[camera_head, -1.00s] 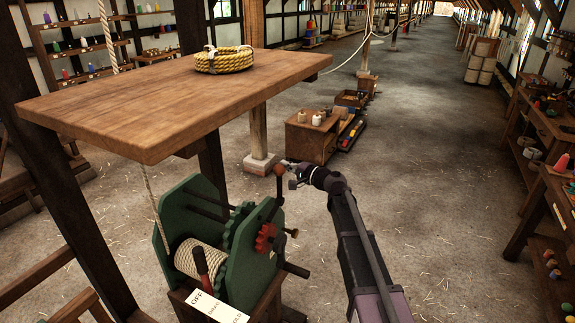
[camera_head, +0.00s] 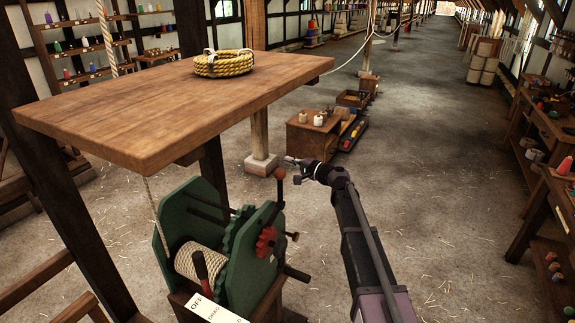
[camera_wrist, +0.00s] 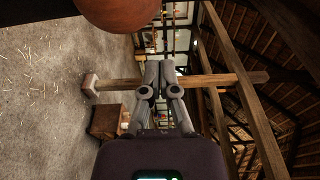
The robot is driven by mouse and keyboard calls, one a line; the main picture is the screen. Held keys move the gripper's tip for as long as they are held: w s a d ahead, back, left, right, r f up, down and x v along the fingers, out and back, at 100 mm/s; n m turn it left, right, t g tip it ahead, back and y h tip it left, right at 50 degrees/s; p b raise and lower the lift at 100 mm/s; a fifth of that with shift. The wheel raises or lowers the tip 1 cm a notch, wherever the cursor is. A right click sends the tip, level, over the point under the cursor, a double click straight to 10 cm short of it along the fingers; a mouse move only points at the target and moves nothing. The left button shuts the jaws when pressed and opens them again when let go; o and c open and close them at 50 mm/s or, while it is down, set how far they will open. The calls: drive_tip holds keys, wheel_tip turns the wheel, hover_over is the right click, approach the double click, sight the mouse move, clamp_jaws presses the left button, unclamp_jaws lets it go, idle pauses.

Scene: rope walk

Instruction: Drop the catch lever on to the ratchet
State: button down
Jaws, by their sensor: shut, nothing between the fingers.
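The catch lever (camera_head: 279,188) stands nearly upright on the right side of the green winch (camera_head: 252,262), with a red-brown ball knob on top. The knob (camera_wrist: 115,12) also shows large at the top of the wrist view. My gripper (camera_head: 290,160) is just above and right of the knob in the head view. In the wrist view my gripper (camera_wrist: 158,72) has its fingers together and empty, apart from the knob. Whether the lever touches the ratchet is unclear.
A wooden table (camera_head: 160,105) bearing a rope coil (camera_head: 224,63) overhangs the winch. A wooden post (camera_head: 260,140) stands behind. The floor to the right is clear.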

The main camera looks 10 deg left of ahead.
drive_tip(key=v, duration=1)
drive_tip(key=shift+s+f, duration=0.1)
drive_tip(key=shift+s, duration=0.1)
drive_tip(key=s+d+f+n+g+h, duration=0.2)
drive_tip(key=s+d+f+h, duration=0.2)
drive_tip(key=s+f, duration=0.35)
drive_tip(key=s+d+f+n+g+h, duration=0.35)
drive_tip(key=s+f, duration=0.25)
drive_tip(key=s, duration=0.2)
drive_tip(key=s+d+f+g+h, duration=0.1)
drive_tip(key=s+d+f+h, duration=0.1)
drive_tip(key=s+d+h, duration=0.2)
drive_tip(key=s+d+f+g+h, duration=0.1)
drive_tip(key=s+d+f+h, duration=0.2)
drive_tip(key=s+d, duration=0.7)
drive_tip(key=shift+d+h, duration=0.55)
drive_tip(key=shift+h, duration=0.3)
